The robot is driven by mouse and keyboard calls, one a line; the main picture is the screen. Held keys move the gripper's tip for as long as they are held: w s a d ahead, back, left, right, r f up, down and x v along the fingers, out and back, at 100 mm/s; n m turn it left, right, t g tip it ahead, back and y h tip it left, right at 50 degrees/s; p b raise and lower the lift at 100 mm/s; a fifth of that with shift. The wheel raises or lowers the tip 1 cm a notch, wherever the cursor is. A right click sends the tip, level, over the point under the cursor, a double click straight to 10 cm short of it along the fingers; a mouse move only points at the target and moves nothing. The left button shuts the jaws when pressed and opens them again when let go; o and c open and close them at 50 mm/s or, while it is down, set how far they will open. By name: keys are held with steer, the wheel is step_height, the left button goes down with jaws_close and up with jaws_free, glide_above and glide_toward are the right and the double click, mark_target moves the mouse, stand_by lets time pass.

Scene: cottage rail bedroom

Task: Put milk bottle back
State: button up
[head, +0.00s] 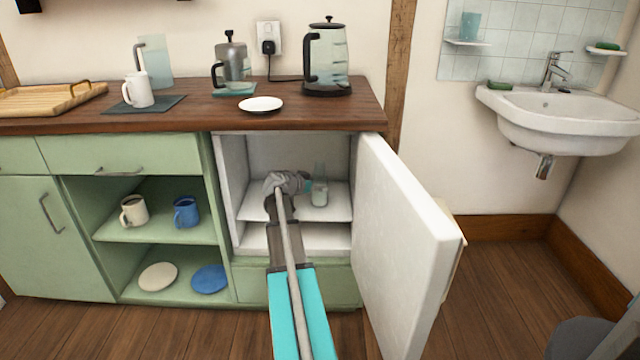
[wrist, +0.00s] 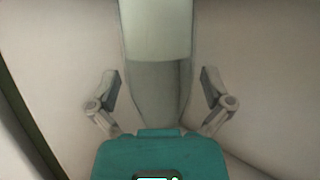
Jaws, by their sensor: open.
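The milk bottle (head: 320,190) is clear glass with pale contents low down. It stands upright on the upper shelf (head: 338,209) of the open small fridge (head: 230,165). My gripper (head: 306,184) is inside the fridge, just left of the bottle in the head view. In the wrist view my gripper (wrist: 157,88) is open, with one finger to each side of the bottle (wrist: 157,45). Gaps show between both fingers and the glass. The bottle's lower end is hidden there by the teal gripper body.
The fridge door (head: 405,235) is swung wide open to the right of my arm. The wooden counter (head: 190,118) is above the fridge, with a plate (head: 261,104) and a kettle (head: 328,62) on it. Open shelves with mugs (head: 186,212) are to the left.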

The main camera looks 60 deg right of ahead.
steer(key=p+v, duration=0.4)
steer(key=v, duration=0.7)
steer(key=shift+f, duration=0.1)
stand_by(0.5)
steer(key=w+a+f+n+t+y, duration=0.1)
steer(key=w+a+f+n+y, duration=0.15)
steer(key=a, duration=0.75)
steer(key=w+a+f+n+t+y, duration=0.1)
steer(key=w+a+f+n+y, duration=0.2)
steer(key=a, duration=0.8)
steer(key=w+a+f+n+t+y, duration=0.1)
steer(key=a+f+n+t, duration=0.3)
steer(key=a, duration=0.6)
steer(key=s+a+n+g+y, duration=0.1)
steer(key=a+n+y, duration=0.1)
steer(key=a, duration=0.7)
steer(key=s+a+f+n+y, duration=0.1)
steer(key=s+a+n+y, duration=0.1)
steer(key=a+n, duration=0.3)
steer(key=s+a+f+n+g+y, duration=0.1)
steer(key=a+n, duration=0.3)
steer(key=a, duration=1)
steer(key=shift+s+g+y, duration=0.3)
steer(key=shift+s+y, duration=0.3)
steer(key=shift+y, duration=0.15)
